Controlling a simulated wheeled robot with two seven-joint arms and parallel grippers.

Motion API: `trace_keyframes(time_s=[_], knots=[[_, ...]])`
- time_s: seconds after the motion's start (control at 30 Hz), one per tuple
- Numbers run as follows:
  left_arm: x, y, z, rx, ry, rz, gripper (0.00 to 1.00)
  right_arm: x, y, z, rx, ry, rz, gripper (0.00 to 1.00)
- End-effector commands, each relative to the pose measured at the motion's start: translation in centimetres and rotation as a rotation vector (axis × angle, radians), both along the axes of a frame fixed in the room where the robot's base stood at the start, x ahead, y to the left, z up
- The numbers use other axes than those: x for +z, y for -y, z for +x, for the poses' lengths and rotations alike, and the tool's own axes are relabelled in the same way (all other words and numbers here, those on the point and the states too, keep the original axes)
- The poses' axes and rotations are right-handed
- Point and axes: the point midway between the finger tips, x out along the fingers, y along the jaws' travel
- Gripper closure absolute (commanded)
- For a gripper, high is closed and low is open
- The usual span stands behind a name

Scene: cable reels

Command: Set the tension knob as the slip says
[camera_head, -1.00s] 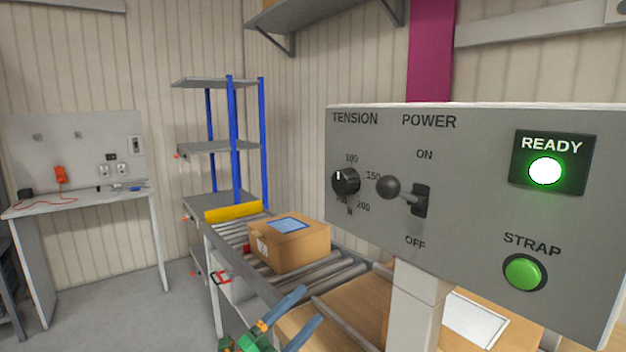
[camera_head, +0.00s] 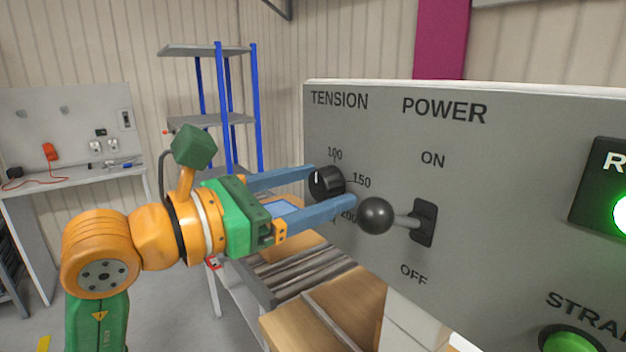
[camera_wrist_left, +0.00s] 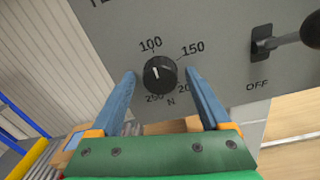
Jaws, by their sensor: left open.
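The black tension knob (camera_head: 326,181) is on the grey control panel (camera_head: 470,150), under the word TENSION. In the left wrist view the fingers (camera_wrist_left: 160,74) flank the knob with gaps; contact is not visible. I see no slip with a readable setting. My right gripper is not in view.
The power lever with a black ball (camera_head: 376,215) sticks out just right of my left fingers. A lit green READY lamp (camera_head: 619,213) and green STRAP button (camera_head: 570,341) are at the right. A roller conveyor (camera_head: 310,262) lies below.

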Motion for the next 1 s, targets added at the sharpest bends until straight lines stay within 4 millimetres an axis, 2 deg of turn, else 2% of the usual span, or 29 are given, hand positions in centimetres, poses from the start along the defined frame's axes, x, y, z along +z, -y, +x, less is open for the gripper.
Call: trace_keyframes(time_s=[0.07, 0.1, 0.3, 0.37, 0.4, 0.73, 1.0], knots=[[-0.1, 0.0, 0.0, 0.000, 0.000, 0.000, 0.19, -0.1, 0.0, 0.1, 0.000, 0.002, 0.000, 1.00], [-0.1, 0.0, 0.0, 0.000, 0.000, 0.000, 0.25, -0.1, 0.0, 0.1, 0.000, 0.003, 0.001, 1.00], [-0.1, 0.0, 0.0, -0.001, -0.001, 0.000, 0.79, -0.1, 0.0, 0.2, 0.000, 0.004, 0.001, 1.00], [-0.1, 0.0, 0.0, -0.001, -0.001, 0.000, 0.95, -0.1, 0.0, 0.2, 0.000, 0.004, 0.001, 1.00], [-0.1, 0.0, 0.0, -0.001, -0.001, 0.000, 1.00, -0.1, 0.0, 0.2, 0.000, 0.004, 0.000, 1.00], [-0.3, -0.1, 0.0, 0.001, 0.047, 0.036, 1.00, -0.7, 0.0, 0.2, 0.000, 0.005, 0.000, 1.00], [-0.4, -0.1, 0.0, 0.002, 0.209, 0.152, 1.00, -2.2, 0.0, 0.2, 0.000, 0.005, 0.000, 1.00]])
